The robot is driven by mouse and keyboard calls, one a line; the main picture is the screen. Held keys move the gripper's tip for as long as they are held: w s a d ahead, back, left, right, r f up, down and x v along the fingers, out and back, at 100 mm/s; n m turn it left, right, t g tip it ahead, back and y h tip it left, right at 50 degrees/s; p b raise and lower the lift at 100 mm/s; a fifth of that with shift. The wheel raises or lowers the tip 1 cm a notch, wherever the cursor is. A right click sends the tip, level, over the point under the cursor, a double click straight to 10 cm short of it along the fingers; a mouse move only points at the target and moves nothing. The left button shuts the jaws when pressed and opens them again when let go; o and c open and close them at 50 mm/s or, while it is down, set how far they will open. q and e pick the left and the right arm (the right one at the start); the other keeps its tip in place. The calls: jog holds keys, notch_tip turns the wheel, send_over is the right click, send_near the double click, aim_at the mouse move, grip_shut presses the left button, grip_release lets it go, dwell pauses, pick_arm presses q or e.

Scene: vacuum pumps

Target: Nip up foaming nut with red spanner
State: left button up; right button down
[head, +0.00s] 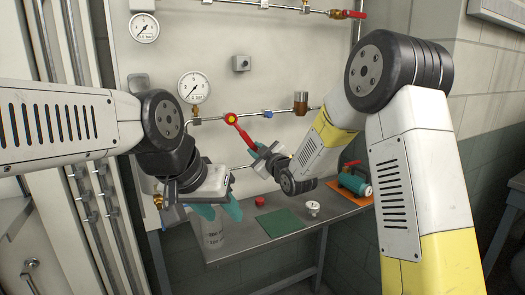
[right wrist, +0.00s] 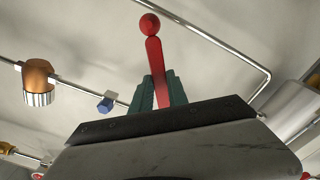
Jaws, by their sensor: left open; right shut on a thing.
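The red spanner (head: 243,133) is held up in front of the panel by my right gripper (head: 262,152). Its handle is between the teal fingers, and it also shows in the right wrist view (right wrist: 157,70), with its rounded red head beyond the fingertips. In the head view a yellow patch shows inside the red head, which overlaps the middle pipe. I cannot tell whether the head is around a nut or only in front of it. No foam can be made out on any nut. My left gripper (head: 217,212) is open, its teal fingers apart, low at the left.
The grey bench (head: 320,220) holds a green mat (head: 278,222), a small red part (head: 259,201), a white round part (head: 313,208) and a teal pump (head: 355,184). Gauges (head: 194,87) and pipes line the panel.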

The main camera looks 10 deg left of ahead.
jog(key=shift+s, duration=0.2)
jog(key=shift+s+d, duration=0.2)
jog(key=shift+s, duration=0.05)
jog(key=shift+s+d, duration=0.1)
jog(key=shift+d, duration=0.05)
dwell(0.4)
jog(key=shift+s+d, duration=0.15)
jog(key=shift+s, duration=0.15)
jog(key=shift+d, duration=0.1)
jog(key=shift+s+d, duration=0.25)
jog(key=shift+s, duration=0.15)
jog(key=shift+s+d, duration=0.1)
jog(key=shift+s, duration=0.05)
dwell(0.5)
